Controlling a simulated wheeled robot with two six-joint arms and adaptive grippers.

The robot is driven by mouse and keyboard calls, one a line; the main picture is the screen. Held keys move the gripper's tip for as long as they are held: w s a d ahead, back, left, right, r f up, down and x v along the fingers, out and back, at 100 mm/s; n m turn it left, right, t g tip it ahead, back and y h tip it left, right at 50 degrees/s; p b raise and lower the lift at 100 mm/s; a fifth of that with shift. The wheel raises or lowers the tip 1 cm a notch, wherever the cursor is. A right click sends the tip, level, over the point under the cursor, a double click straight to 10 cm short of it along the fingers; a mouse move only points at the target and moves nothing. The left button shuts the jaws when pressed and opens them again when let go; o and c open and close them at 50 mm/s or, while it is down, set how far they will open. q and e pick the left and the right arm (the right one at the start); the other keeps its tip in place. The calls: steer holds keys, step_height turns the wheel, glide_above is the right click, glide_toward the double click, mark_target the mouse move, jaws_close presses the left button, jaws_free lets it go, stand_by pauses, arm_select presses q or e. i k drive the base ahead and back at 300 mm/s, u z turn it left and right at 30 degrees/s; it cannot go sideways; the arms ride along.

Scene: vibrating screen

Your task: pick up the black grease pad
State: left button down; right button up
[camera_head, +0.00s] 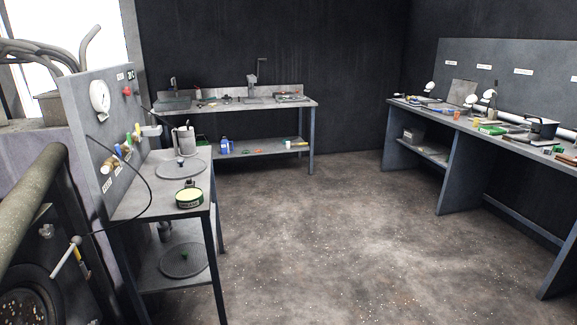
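I cannot make out a black grease pad for certain. A green round tin (189,199) with a pale yellow top stands at the near end of the narrow left bench (150,203); a small dark piece (190,184) shows at its far rim, too small to identify. Neither of my grippers is in view.
A grey panel (92,150) with a gauge stands along the left bench; a thin black cable loops before it. A back bench (240,103) and a long right bench (470,125) carry small items. The floor (330,240) between is open.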

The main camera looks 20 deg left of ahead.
mark_target(189, 183)
steer(key=u, duration=0.1)
steer(key=i, duration=1.6)
steer(key=u, duration=0.7)
steer(key=i, duration=0.9)
steer(key=u, duration=0.9)
